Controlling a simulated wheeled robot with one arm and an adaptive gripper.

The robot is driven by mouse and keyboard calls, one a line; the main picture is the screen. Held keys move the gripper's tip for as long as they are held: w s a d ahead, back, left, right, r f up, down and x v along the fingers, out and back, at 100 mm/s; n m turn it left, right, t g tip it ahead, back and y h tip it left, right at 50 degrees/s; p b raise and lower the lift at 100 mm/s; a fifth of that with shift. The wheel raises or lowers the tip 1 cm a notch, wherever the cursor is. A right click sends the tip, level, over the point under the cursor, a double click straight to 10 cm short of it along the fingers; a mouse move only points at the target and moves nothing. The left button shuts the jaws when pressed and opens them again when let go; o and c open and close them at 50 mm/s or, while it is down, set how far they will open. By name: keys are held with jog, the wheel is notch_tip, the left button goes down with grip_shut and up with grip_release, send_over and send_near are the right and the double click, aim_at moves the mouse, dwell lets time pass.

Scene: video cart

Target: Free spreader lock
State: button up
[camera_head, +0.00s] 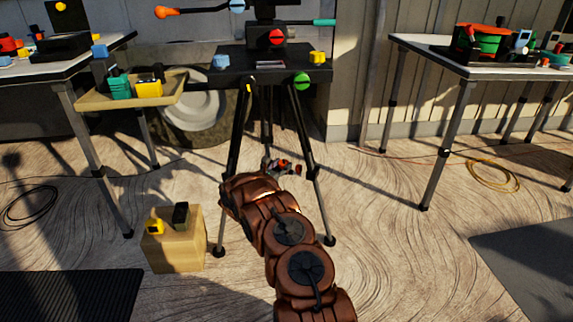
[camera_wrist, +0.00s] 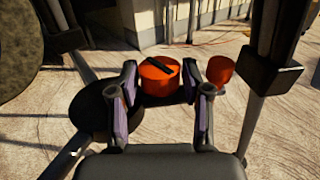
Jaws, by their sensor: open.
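The tripod (camera_head: 238,130) stands at the centre of the head view, its legs spread. In the wrist view, an orange-red round knob (camera_wrist: 158,76) with a black bar on top, seemingly the spreader lock, sits above a dark round disc (camera_wrist: 92,108). A smaller orange-red round part (camera_wrist: 220,70) is to its right. My gripper (camera_wrist: 160,88) is open, its two fingers on either side of the knob's near part; I cannot tell whether they touch it. In the head view my gripper (camera_head: 284,166) is small, between the tripod legs, and the lock is hard to make out.
Tripod legs flank my gripper, one at the right of the wrist view (camera_wrist: 262,75). A side tray (camera_head: 172,97) hangs left of the tripod head. A box (camera_head: 172,255) stands by the left leg. Tables stand left and right (camera_head: 430,55). A yellow cable (camera_head: 493,176) lies right.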

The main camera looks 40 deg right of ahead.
aim_at(282, 161)
jog(key=shift+b+x, duration=0.5)
jog(key=shift+x, duration=1.45)
jog(key=c, duration=0.9)
jog(key=shift+f+n+t+b, duration=0.1)
jog(key=shift+n+t+b, duration=0.3)
jog(key=shift+n+t, duration=0.15)
jog(key=shift+o, duration=0.2)
jog(key=shift+f+n+t+y+b, duration=0.1)
jog(key=shift+n+t+y+b, duration=0.55)
jog(key=shift+t, duration=0.5)
jog(key=shift+o, duration=0.2)
jog(key=shift+w+a+n+t+y+b, duration=0.1)
jog(key=shift+w+n+t+y+b, duration=0.15)
jog(key=shift+n+t+y+b, duration=0.9)
jog(key=shift+w+a+n+t+y, duration=0.1)
jog(key=shift+w+n+t+y, duration=0.05)
jog(key=shift+n+t+y, duration=0.75)
jog(key=shift+w+a+n+t+y, duration=0.15)
jog(key=shift+n+t+y, duration=0.4)
jog(key=shift+t, duration=0.6)
jog(key=shift+n+t+y, duration=0.25)
jog(key=shift+n+t, duration=0.05)
jog(key=shift+w+a+n+t+y, duration=0.2)
jog(key=shift+n+t+y, duration=0.15)
jog(key=shift+y, duration=0.25)
